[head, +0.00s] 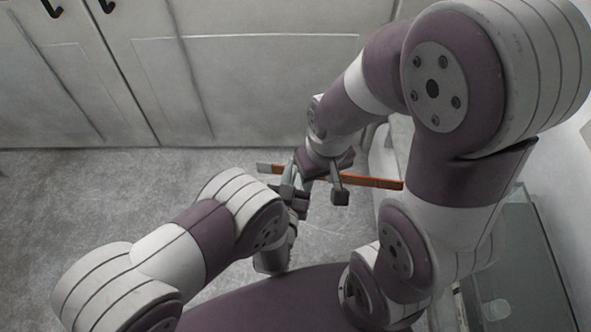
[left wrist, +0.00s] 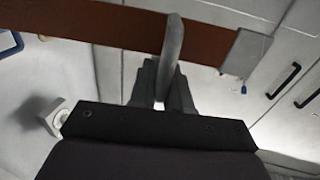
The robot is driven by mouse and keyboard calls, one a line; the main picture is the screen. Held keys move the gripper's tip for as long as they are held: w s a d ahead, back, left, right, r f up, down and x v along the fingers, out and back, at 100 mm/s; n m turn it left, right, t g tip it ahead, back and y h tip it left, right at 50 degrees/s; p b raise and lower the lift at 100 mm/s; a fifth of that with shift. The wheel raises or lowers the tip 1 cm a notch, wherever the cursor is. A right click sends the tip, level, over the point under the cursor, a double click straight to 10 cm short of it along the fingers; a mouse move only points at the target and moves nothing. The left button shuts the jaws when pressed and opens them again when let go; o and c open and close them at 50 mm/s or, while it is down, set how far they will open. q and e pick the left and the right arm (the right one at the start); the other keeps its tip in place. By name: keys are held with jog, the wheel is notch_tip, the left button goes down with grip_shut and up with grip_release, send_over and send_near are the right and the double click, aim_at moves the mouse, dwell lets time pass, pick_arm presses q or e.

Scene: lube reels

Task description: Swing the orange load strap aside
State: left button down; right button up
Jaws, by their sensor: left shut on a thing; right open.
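The orange load strap (head: 375,182) runs roughly level across the middle of the head view, with a grey end piece at its left. In the left wrist view the strap (left wrist: 100,25) crosses the top, and its grey end (left wrist: 245,52) lies right of the fingers. My left gripper (head: 289,193) is shut on the strap near that end; one finger of it (left wrist: 168,75) shows in front of the strap. My right gripper (head: 322,184) is open close beside the left one, by the strap. Its fingertips partly cover the strap, and I cannot tell whether they touch it.
Grey cabinet doors (head: 270,85) with black handles stand at the back. Bare grey floor (head: 100,200) lies at the left. A glass-like panel (head: 520,260) is at the lower right. The two arms are close together at the strap. A small white fitting (left wrist: 55,115) shows in the left wrist view.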

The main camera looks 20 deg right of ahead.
pick_arm(q)
jog(key=shift+a, duration=0.25)
jog(key=c, duration=1.3)
grip_release()
jog(key=shift+f, duration=0.1)
jog(key=shift+o, duration=0.7)
jog(key=shift+w+a, duration=0.1)
jog(key=shift+a, duration=0.15)
jog(key=shift+d, duration=0.15)
pick_arm(e)
jog(key=shift+a, duration=0.25)
